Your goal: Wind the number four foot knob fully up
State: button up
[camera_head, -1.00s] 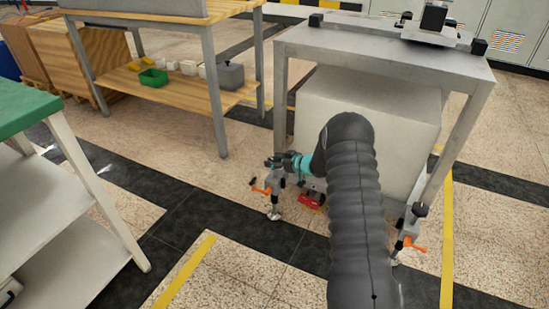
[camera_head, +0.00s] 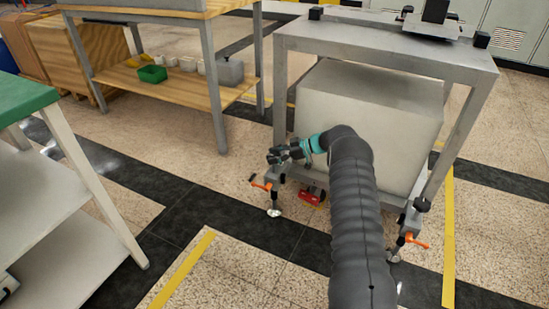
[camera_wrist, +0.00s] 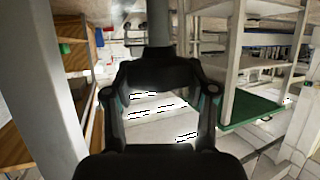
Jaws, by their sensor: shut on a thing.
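The near left leg of the grey gantry table (camera_head: 390,38) has a levelling foot (camera_head: 274,212) with an orange lever (camera_head: 262,186). My gripper (camera_head: 275,155) is at the top of this foot and is shut on its dark knob. In the wrist view, my fingers (camera_wrist: 160,95) are on both sides of the dark knob (camera_wrist: 158,72), with a grey post beyond it. The knob is mostly hidden in the head view. No foot number can be read.
A second foot with an orange lever (camera_head: 415,240) stands at the near right leg. A pale box (camera_head: 365,120) fills the space under the gantry. A red object (camera_head: 311,195) lies near the left foot. A green-topped bench (camera_head: 20,98) stands at left, with open floor between.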

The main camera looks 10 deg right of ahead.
dwell(0.4)
jog(key=o, duration=1.2)
jog(key=shift+c, duration=0.2)
jog(key=v, duration=0.7)
jog(key=shift+d, duration=0.2)
jog(key=shift+s+r, duration=0.1)
